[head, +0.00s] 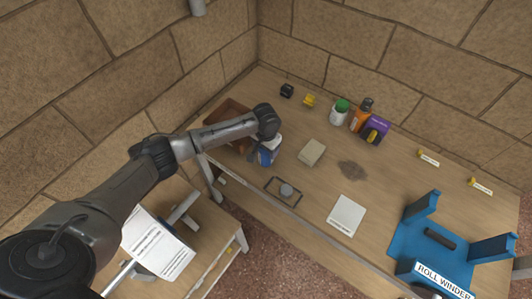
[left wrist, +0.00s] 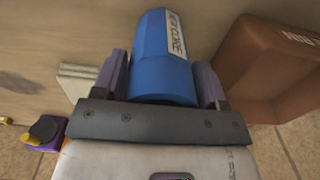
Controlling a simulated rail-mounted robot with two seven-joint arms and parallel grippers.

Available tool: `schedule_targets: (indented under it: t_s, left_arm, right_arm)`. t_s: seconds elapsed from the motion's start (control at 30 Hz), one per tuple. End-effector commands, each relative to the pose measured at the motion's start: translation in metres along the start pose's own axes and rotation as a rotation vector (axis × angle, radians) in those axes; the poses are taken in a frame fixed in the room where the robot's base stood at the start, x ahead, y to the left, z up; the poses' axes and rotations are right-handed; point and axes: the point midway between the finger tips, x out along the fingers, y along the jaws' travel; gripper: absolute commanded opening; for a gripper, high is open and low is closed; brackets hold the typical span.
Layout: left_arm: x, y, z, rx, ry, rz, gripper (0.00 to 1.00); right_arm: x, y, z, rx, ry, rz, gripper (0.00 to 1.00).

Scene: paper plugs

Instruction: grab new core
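The new core is a blue cylinder (left wrist: 163,65) with a white label reading "NEW CORE" in the left wrist view. It lies between the two purple-grey fingers of my left gripper (left wrist: 165,85), which sit close against both its sides with no clear gap. In the head view the blue core (head: 267,156) shows under the white body of my left gripper (head: 268,149), beside the brown box near the table's left end. I cannot tell whether the core touches the table. My right gripper is not in view.
The brown open box (head: 226,112) is beside the gripper; it also shows in the left wrist view (left wrist: 270,60). A beige block (head: 312,152), a small frame with a grey disc (head: 286,190), a white card (head: 346,215) and a blue roll winder (head: 425,245) stand rightward. Bottles (head: 340,111) are at the back.

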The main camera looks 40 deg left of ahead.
Motion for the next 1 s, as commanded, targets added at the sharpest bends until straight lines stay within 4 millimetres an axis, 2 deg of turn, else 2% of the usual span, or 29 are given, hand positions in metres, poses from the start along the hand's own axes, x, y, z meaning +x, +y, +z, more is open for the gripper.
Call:
schedule_targets:
  t_s: [0.07,0.3,0.67,0.83,0.97,1.0]
  left_arm:
    - [0.0,0.0,0.0,0.0,0.0,0.0,0.58]
    - [0.0,0.0,0.0,0.0,0.0,0.0,0.35]
    - [-0.005,0.0,0.0,-0.001,0.001,0.0,0.35]
    - [-0.022,0.0,-0.001,0.0,0.003,0.001,0.35]
    - [-0.044,0.0,-0.001,0.0,0.003,0.001,0.35]
    - [-0.047,0.007,0.002,0.004,0.001,0.002,0.35]
  right_arm:
    - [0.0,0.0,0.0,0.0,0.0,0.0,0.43]
    - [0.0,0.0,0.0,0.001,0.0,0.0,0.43]
    - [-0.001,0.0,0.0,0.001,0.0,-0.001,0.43]
    - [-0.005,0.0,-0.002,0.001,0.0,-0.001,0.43]
    - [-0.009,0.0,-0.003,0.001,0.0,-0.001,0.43]
    - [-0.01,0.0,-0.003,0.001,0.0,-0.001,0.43]
